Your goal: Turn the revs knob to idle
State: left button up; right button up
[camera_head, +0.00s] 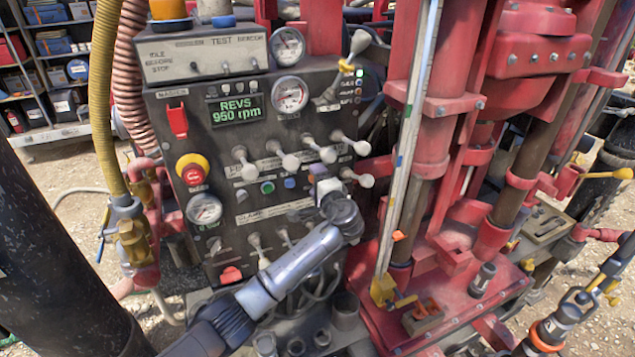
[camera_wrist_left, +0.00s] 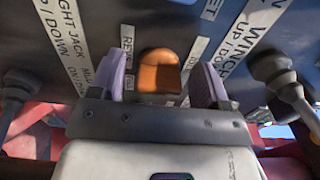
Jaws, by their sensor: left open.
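My left gripper (camera_head: 327,187) is at the lower right of the grey control panel (camera_head: 225,130). In the left wrist view its two pale purple fingers (camera_wrist_left: 162,82) are open, one on each side of an orange knob (camera_wrist_left: 159,68). A gap shows on both sides of the knob. A partly covered label beside it starts with "RE", so it appears to be the revs knob. A green display (camera_head: 237,110) on the panel reads "REVS 950 rpm". I cannot make out my right gripper.
White-tipped levers (camera_head: 290,160) stick out of the panel just above my left gripper, and dark levers (camera_wrist_left: 272,72) flank it in the wrist view. A red emergency button (camera_head: 193,174) is at the panel's left. The red drill mast (camera_head: 440,130) stands close on the right.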

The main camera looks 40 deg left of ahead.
pick_arm(q)
jog(key=b+v, duration=0.3)
jog(key=v, duration=1)
jog(key=shift+s+d, duration=0.2)
jog(key=shift+d, duration=0.15)
